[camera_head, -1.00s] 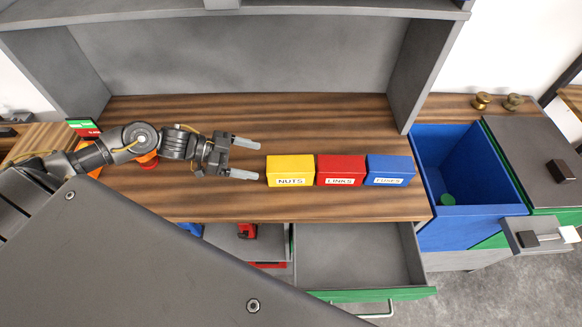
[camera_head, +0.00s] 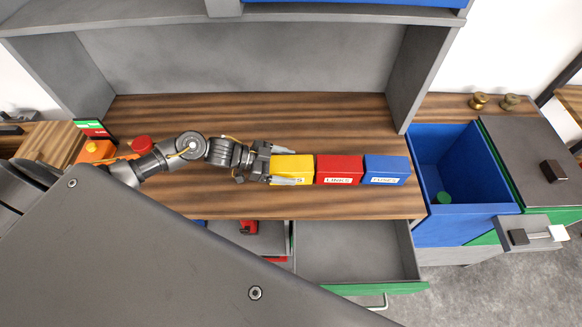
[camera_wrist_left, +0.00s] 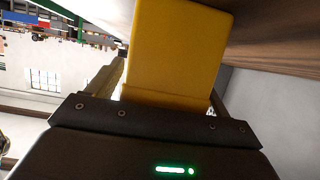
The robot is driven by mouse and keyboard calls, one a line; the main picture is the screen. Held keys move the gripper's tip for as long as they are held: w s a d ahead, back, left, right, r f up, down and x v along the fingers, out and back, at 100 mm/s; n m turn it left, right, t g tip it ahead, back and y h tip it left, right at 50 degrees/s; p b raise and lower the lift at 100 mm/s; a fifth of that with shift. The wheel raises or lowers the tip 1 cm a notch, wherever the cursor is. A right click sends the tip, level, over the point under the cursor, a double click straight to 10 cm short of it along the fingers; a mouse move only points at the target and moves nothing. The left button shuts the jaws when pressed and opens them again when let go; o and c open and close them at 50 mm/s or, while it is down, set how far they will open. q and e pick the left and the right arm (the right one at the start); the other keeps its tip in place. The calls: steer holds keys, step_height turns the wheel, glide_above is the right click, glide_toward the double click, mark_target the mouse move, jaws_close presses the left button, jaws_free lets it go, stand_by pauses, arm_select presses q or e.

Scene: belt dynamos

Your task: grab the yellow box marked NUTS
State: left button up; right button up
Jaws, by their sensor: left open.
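The yellow box marked NUTS (camera_head: 292,164) stands on the wooden worktop, leftmost in a row of boxes. Its label is partly hidden by a finger. My left gripper (camera_head: 284,169) is open, with its fingers reaching along the far and near sides of the yellow box. In the left wrist view the yellow box (camera_wrist_left: 177,50) fills the space in front of the gripper's palm. My right gripper is not in view.
A red box marked LINKS (camera_head: 339,167) and a blue box marked FUSES (camera_head: 386,168) stand right of the yellow box, close together. An open drawer (camera_head: 355,250) juts out below the worktop (camera_head: 200,204). A blue bin (camera_head: 462,165) stands at the right.

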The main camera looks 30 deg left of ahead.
arm_select(q)
steer(key=shift+c, duration=0.9)
steer(key=c, duration=1.2)
steer(key=shift+c, duration=0.5)
steer(key=shift+r, duration=0.1)
steer(key=shift+r+b, duration=0.35)
steer(key=shift+r, duration=0.05)
step_height(320, 180, up, 2)
steer(key=shift+s+r+b, duration=0.15)
steer(key=shift+r+b, duration=0.05)
steer(key=shift+b, duration=0.3)
steer(key=s+d+r, duration=0.4)
steer(key=s+r, duration=0.5)
steer(key=s, duration=0.4)
steer(key=shift+d+r+b, duration=0.2)
steer(key=shift+r+b, duration=0.15)
steer(key=shift+b, duration=0.1)
